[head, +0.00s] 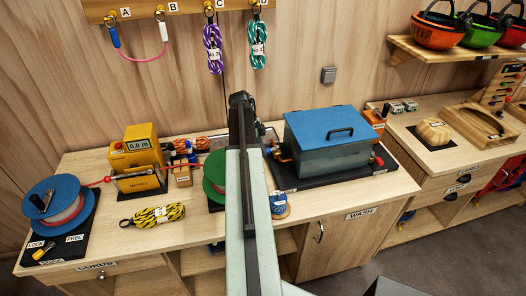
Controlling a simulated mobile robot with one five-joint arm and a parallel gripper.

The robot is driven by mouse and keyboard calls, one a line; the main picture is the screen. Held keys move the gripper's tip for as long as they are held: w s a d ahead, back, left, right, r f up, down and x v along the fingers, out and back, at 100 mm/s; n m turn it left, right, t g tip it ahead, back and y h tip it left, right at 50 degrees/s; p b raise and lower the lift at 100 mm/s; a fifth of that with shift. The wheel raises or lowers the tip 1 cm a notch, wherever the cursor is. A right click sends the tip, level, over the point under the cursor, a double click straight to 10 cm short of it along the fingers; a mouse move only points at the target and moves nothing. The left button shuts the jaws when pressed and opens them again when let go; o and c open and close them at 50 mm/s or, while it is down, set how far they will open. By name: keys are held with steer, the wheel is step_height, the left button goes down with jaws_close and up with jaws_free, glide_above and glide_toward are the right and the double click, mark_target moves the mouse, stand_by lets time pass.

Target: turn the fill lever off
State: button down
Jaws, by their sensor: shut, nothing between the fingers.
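A blue-lidded wash tank (325,150) stands on a black base at the back of the bench. A copper pipe fitting (280,153) with a small reddish part is at its left side; a lever there is too small to make out and its setting cannot be told. A small red part (378,161) shows at the tank's right end. My gripper (241,98) is at the far end of my raised arm, left of the tank and apart from it. It is shut and empty, seen from behind. My arm hides part of the bench.
A green spool (214,172) sits left of my arm and a blue thread reel (280,206) right of it. A yellow meter (138,157), a blue reel (56,199) and a yellow rope coil (153,214) stand further left. Ropes hang from hooks above.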

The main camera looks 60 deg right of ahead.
step_height(320, 180, up, 9)
steer(key=w+d+p, duration=0.2)
steer(key=p, duration=0.6)
steer(key=shift+w, duration=0.2)
